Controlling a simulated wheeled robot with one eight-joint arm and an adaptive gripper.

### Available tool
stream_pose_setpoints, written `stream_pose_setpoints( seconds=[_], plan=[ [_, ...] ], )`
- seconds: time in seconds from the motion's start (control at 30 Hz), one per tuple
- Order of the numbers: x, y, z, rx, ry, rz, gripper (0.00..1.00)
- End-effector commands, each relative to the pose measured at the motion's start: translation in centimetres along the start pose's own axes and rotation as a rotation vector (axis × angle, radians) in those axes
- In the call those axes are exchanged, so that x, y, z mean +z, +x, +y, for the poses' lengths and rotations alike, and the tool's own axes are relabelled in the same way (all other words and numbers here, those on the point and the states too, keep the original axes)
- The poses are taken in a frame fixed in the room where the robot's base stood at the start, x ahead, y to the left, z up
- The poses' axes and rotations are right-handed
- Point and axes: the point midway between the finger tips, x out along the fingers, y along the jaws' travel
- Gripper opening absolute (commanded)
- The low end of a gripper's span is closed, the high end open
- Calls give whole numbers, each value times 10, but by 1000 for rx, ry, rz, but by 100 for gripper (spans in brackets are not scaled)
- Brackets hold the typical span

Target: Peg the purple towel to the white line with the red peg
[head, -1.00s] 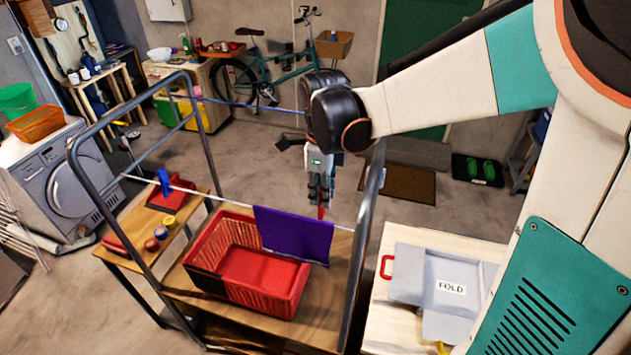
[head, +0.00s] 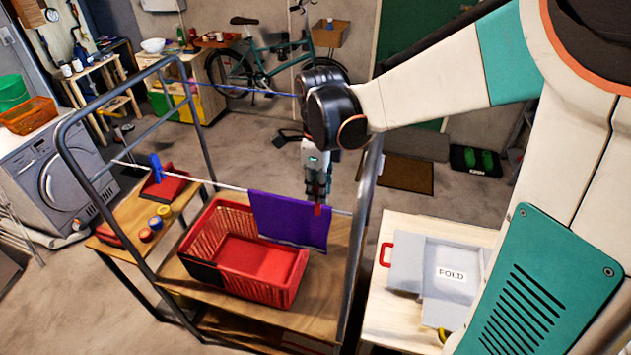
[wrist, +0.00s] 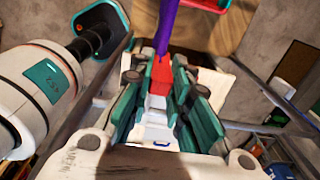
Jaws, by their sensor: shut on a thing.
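The purple towel (head: 290,220) hangs over the white line (head: 232,187), in front of the red basket's right end. The red peg (head: 318,210) is at the towel's top right corner, by the line. My gripper (head: 318,192) points down there and is shut on the red peg. In the wrist view the red peg (wrist: 159,76) sits between the fingers, its far end meeting the purple towel (wrist: 168,28). I cannot tell whether the peg's jaws are fully around the towel and line.
A red basket (head: 215,275) stands on the wooden shelf under the line. A blue peg (head: 156,167) is on the line at left. Grey metal posts (head: 362,240) frame the line. A grey folding board (head: 440,270) lies on the table at right.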

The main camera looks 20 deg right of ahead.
Motion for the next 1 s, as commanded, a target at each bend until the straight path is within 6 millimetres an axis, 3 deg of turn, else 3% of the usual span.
stream_pose_setpoints(
  seconds=[0.37, 0.4, 0.5, 0.83, 1.0],
  plan=[
    [0, 20, 1, 1, 0, 0, 0],
    [0, 18, 1, 1, 0, 0, 24],
    [0, 17, 0, 0, 0, 0, 41],
    [0, 16, 0, 0, 0, 0, 41],
    [0, 1, 0, 0, 0, 0, 41]
  ],
)
